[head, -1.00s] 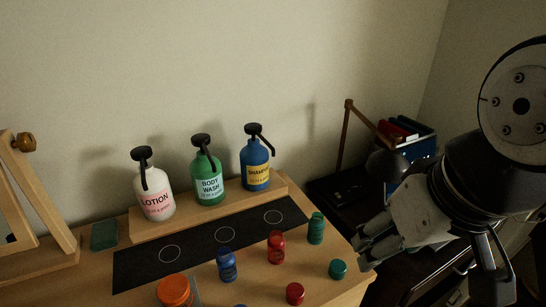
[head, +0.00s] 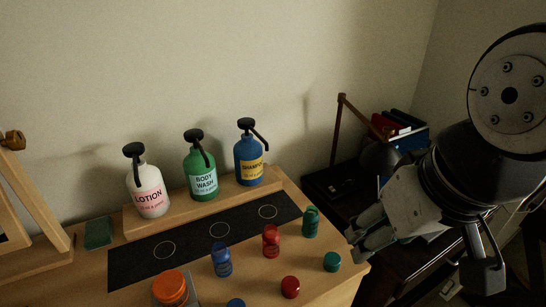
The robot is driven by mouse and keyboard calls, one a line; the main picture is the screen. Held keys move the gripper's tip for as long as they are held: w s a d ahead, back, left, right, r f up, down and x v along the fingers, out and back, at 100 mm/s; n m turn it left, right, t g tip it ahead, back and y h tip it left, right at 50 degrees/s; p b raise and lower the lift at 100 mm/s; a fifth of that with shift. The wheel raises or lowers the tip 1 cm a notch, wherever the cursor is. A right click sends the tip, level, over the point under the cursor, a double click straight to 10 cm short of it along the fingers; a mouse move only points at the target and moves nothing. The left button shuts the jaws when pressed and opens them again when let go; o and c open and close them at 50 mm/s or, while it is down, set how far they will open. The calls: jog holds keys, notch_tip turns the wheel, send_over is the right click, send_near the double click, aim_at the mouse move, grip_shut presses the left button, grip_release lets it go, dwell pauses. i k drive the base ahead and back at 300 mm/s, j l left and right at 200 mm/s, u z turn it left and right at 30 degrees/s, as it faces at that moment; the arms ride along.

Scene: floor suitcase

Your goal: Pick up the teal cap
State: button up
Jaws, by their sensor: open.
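The teal cap (head: 332,262) sits on the wooden table near its right edge, apart from the small bottles. A teal bottle (head: 310,222) stands upright just behind and left of it. My gripper (head: 358,244) is open and empty, at the table's right edge, slightly right of and above the cap in the picture. The fingers point left and partly overlap one another, so the gap between them is hard to see.
A red bottle (head: 271,241), a blue bottle (head: 221,260), a red cap (head: 290,287) and a blue cap (head: 236,303) stand left of the teal cap. Lotion (head: 148,190), body wash (head: 201,172) and shampoo (head: 248,160) pump bottles line the back shelf.

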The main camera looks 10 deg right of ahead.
aim_at(332, 260)
jog(key=k+l, duration=0.1)
jog(key=l, duration=0.7)
jog(key=k+l, duration=0.15)
jog(key=l, duration=0.3)
jog(key=u, duration=0.05)
